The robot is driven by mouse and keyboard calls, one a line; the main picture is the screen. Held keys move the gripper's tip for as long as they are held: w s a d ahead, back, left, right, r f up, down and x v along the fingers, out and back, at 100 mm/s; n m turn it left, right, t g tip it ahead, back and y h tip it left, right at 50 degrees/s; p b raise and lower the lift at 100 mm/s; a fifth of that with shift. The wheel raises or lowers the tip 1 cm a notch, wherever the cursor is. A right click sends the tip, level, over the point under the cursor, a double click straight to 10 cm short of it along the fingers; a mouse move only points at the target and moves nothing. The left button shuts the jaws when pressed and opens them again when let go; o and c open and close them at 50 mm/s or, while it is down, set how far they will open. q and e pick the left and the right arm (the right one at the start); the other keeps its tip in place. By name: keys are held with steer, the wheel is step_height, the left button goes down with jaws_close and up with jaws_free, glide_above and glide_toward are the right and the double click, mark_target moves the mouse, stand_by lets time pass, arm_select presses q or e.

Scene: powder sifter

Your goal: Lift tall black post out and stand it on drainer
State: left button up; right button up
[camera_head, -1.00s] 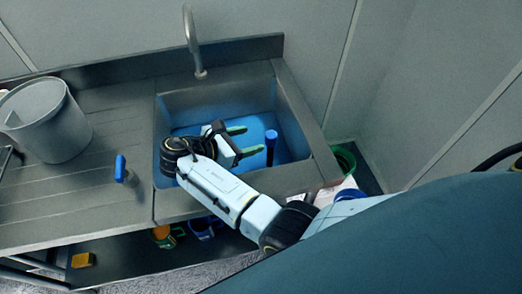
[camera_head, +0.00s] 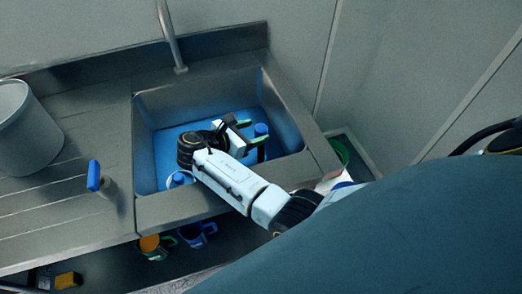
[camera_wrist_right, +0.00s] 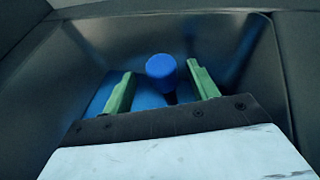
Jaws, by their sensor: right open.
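The tall post (camera_head: 261,129) stands in the sink, toward its right side. It has a round blue top, and a short piece of dark stem (camera_wrist_right: 170,98) shows below the top in the right wrist view. My right gripper (camera_head: 255,132) is inside the sink with its green fingers open, one on each side of the post. In the right wrist view the blue top (camera_wrist_right: 160,68) sits between the fingertips, with gaps showing on both sides. The post's foot is hidden. The drainer (camera_head: 60,185) is the ribbed metal surface left of the sink. My left gripper is out of view.
A grey bucket (camera_head: 26,130) and a small upright blue-topped item (camera_head: 95,176) stand on the drainer. Another blue-topped item (camera_head: 180,178) is in the sink's near left corner. The tap (camera_head: 170,35) hangs over the back edge. Sink walls (camera_head: 282,110) surround my gripper. The drainer's middle looks clear.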

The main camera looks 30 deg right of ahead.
mark_target(265, 129)
steer(key=x, duration=0.5)
steer(key=shift+s+d+f+b, duration=0.1)
steer(key=shift+f+b, duration=0.05)
steer(key=shift+b, duration=0.25)
jaws_close()
